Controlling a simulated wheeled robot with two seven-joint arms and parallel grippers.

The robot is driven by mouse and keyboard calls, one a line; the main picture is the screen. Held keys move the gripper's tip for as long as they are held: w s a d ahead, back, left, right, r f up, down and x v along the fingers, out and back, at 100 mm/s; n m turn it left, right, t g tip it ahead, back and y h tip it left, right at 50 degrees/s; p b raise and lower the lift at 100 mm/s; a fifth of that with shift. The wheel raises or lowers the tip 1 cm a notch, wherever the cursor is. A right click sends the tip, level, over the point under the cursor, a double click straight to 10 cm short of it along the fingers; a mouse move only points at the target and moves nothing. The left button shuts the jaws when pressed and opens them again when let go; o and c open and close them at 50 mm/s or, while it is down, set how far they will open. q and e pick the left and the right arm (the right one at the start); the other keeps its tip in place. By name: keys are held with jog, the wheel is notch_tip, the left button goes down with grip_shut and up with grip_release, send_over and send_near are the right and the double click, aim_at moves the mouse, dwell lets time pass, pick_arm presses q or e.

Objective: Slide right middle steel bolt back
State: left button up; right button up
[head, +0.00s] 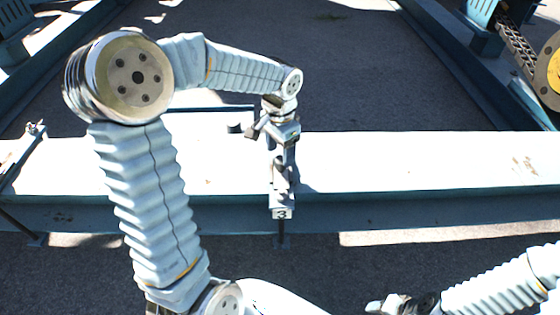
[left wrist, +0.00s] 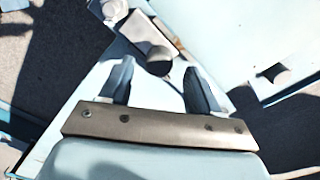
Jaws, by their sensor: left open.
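A steel bolt assembly (head: 282,190) lies across the pale blue beam, just below my left gripper in the head view. In the left wrist view a grey steel bar (left wrist: 146,34) carries a dark round knob (left wrist: 159,62). My left gripper (head: 271,136) is open above the beam. In the left wrist view its two dark fingers (left wrist: 157,83) stand apart, one on each side of the knob, with gaps visible; I cannot tell the height between them. My right gripper (head: 386,304) is low at the bottom right, away from the beam, and too small to read its opening.
The pale blue beam (head: 420,160) runs across the view. A short dark peg (head: 234,128) stands on it left of my gripper. Another bolt assembly (head: 30,138) is at the far left. A chain (head: 516,48) and yellow disc (head: 553,72) are at the right. The ground behind is open.

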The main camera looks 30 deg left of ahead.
aim_at(280, 160)
pick_arm(q)
notch_tip(280, 160, down, 4)
jog(key=shift+f, duration=0.2)
grip_shut()
dwell(0.4)
